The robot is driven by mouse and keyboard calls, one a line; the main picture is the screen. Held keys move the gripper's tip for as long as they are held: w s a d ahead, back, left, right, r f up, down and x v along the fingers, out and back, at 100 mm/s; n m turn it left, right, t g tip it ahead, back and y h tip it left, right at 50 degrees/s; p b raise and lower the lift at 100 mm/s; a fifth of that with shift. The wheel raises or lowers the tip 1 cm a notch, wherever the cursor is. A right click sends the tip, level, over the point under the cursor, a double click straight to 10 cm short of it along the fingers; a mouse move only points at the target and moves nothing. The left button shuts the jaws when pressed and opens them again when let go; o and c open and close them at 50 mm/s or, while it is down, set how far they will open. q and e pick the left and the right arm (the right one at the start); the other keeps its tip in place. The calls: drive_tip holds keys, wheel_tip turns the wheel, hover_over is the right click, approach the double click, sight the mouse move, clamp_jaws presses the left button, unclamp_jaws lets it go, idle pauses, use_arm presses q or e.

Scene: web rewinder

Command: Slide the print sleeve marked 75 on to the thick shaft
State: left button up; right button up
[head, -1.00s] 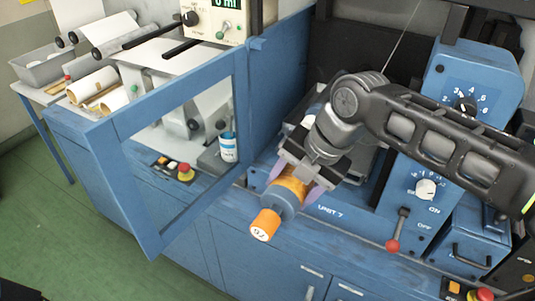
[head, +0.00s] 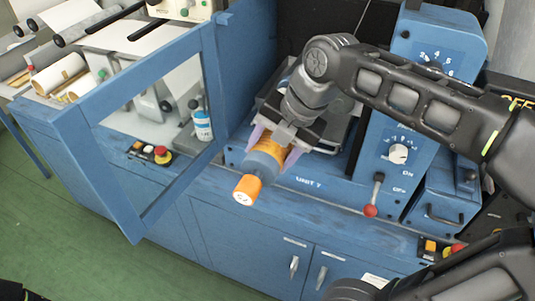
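An orange cylinder with a blue band (head: 263,161) juts toward me at the front of the blue machine. Its orange end (head: 246,188) has a pale face with a small number that is too blurred to read surely. I cannot tell where sleeve and shaft divide along it. My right gripper (head: 273,148) comes in from above, with its lilac fingers on either side of the orange part behind the blue band. Whether the fingers press on it is unclear. The gripper and arm hide the rear of the cylinder. My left gripper is not in view.
An open blue framed door (head: 72,135) stands left of the cylinder. Behind it are a white-and-blue bottle (head: 203,127) and a red button (head: 162,154). A red-knobbed lever (head: 370,210) is at right, near the UNIT 7 label (head: 308,183). Cabinet handles (head: 294,264) are below.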

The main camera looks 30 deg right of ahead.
drive_tip(key=shift+w+d+p, duration=0.25)
drive_tip(key=shift+w+d, duration=0.45)
drive_tip(key=shift+d, duration=0.3)
drive_tip(key=shift+w+d+p, duration=0.2)
drive_tip(key=shift+w+d, duration=0.45)
drive_tip(key=shift+d, duration=0.3)
drive_tip(key=shift+w+d+p, duration=0.25)
drive_tip(key=shift+w+d, duration=0.45)
drive_tip(key=shift+d, duration=0.3)
drive_tip(key=shift+w+d+b, duration=0.25)
drive_tip(key=shift+w+d, duration=0.55)
drive_tip(key=shift+d, duration=0.35)
drive_tip(key=shift+w+d+b, duration=0.2)
drive_tip(key=shift+w+d, duration=0.55)
drive_tip(key=shift+d, duration=0.4)
drive_tip(key=shift+w+d+b, duration=0.25)
drive_tip(key=shift+w+d, duration=0.55)
drive_tip(key=shift+d, duration=0.35)
drive_tip(key=shift+w+d, duration=0.4)
drive_tip(key=shift+d, duration=0.2)
drive_tip(key=shift+w+d, duration=0.35)
drive_tip(key=shift+d, duration=0.2)
drive_tip(key=shift+w+d+p, duration=0.2)
drive_tip(key=shift+w+d, duration=0.3)
drive_tip(key=shift+d, duration=0.15)
drive_tip(key=shift+w+d+p, duration=0.15)
drive_tip(key=shift+w+d, duration=0.3)
drive_tip(key=shift+d, duration=0.2)
drive_tip(key=o, duration=1.8)
